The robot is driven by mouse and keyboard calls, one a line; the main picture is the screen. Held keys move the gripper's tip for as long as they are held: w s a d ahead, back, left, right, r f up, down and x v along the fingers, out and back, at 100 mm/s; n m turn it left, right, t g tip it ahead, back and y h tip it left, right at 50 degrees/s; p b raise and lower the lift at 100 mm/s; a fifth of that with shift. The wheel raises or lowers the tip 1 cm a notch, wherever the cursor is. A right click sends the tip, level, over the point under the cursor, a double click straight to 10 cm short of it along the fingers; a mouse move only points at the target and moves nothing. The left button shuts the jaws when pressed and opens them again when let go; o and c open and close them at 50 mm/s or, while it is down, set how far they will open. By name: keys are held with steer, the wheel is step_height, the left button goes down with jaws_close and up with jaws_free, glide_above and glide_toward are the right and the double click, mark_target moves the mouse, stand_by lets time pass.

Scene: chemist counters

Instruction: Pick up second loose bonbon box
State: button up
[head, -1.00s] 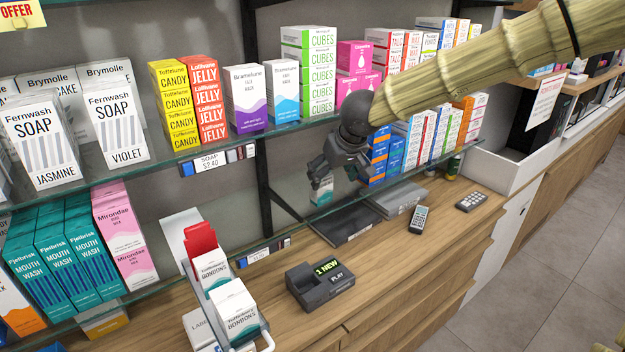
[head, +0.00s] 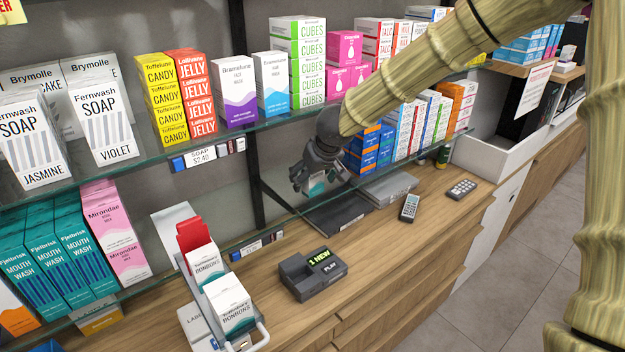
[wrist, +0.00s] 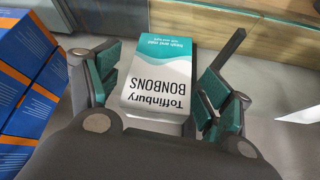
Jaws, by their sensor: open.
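A white and teal Toffinbury Bonbons box (wrist: 158,80) shows in the wrist view, between the two teal-padded fingers of my gripper (wrist: 165,85). The fingers are apart, with a visible gap on the right of the box; the left finger is very close to it, and I cannot tell if it touches. In the head view my gripper (head: 318,183) is low behind the counter's front, under the glass shelf's edge, and largely hides the box. More bonbon boxes (head: 229,303) stand in a dispenser (head: 262,338) at the lower left.
Blue and orange boxes (wrist: 22,85) stand close left of my gripper. The glass shelf (head: 250,135) with cartons runs above. A dark terminal (head: 312,274), a flat grey device (head: 385,190) and a handset (head: 409,207) are on the wooden counter (head: 380,255).

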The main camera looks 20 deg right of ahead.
steer(key=shift+d+f, duration=0.1)
steer(key=shift+f, duration=0.05)
steer(key=c, duration=1.1)
